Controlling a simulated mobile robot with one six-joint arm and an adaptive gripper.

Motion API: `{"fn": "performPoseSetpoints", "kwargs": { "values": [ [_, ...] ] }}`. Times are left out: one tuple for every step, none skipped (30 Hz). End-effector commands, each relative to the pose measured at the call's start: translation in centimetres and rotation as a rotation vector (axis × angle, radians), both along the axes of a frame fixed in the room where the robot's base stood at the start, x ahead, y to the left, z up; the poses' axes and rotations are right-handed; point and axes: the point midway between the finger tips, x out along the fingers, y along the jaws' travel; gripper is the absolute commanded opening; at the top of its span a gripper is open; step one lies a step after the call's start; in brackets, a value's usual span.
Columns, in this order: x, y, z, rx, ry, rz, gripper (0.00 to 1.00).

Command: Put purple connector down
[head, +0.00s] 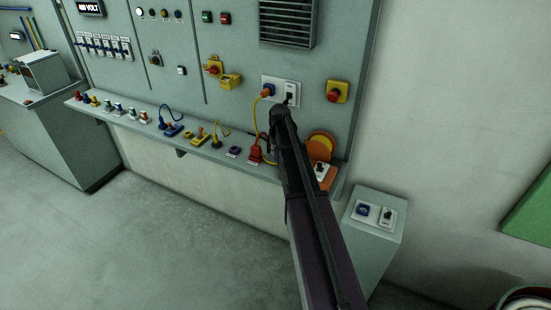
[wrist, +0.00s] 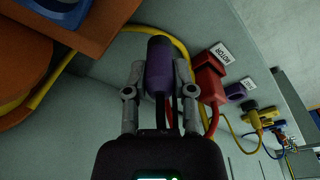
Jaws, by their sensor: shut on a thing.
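The purple connector (wrist: 160,68) is clasped between the two grey fingers of my gripper (wrist: 160,85) in the wrist view. Its dark rounded end points away from the gripper, and a dark cable shows at its lower end. In the head view my gripper (head: 280,112) is in front of the panel, above the ledge, and my arm hides the connector. A small purple socket (head: 234,151) sits on the ledge to the left, and it also shows in the wrist view (wrist: 235,92) behind a red block.
The red block (wrist: 208,80) with a MOTOR label stands close to the gripper's right in the wrist view. An orange reel (head: 320,147) and yellow cable (head: 260,112) are nearby. The ledge (head: 195,148) holds several connectors. A grey pedestal (head: 370,240) stands at right.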

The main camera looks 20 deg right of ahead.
Motion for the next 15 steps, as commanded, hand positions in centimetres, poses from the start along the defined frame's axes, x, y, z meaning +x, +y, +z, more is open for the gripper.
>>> {"fn": "performPoseSetpoints", "kwargs": {
  "values": [
    [0.0,0.0,-0.3,0.000,0.000,0.000,0.00],
    [0.0,0.1,-0.5,0.000,0.000,0.000,0.00],
    [0.0,0.1,-0.7,0.000,0.000,0.000,0.00],
    [0.0,0.1,-0.9,0.000,0.000,0.000,0.00],
    [0.0,0.1,-1.2,0.000,0.000,0.000,0.00],
    [0.0,0.1,-1.5,0.000,0.000,0.000,0.00],
    [0.0,0.1,-1.8,0.000,0.000,0.000,0.00],
    [0.0,0.1,-2.0,0.000,0.000,0.000,0.00],
    [0.0,0.1,-2.3,0.000,0.000,0.000,0.00],
    [0.0,0.1,-2.6,0.000,0.000,0.000,0.00],
    [0.0,0.1,-2.8,0.000,0.000,0.000,0.00],
    [0.0,0.1,-3.0,0.000,0.000,0.001,0.00],
    [0.0,0.1,-3.2,0.000,0.000,0.001,0.00],
    [0.0,0.1,-3.3,0.000,0.000,0.001,0.00],
    [0.0,0.1,-3.4,0.000,0.000,0.001,0.00]
  ]
}}
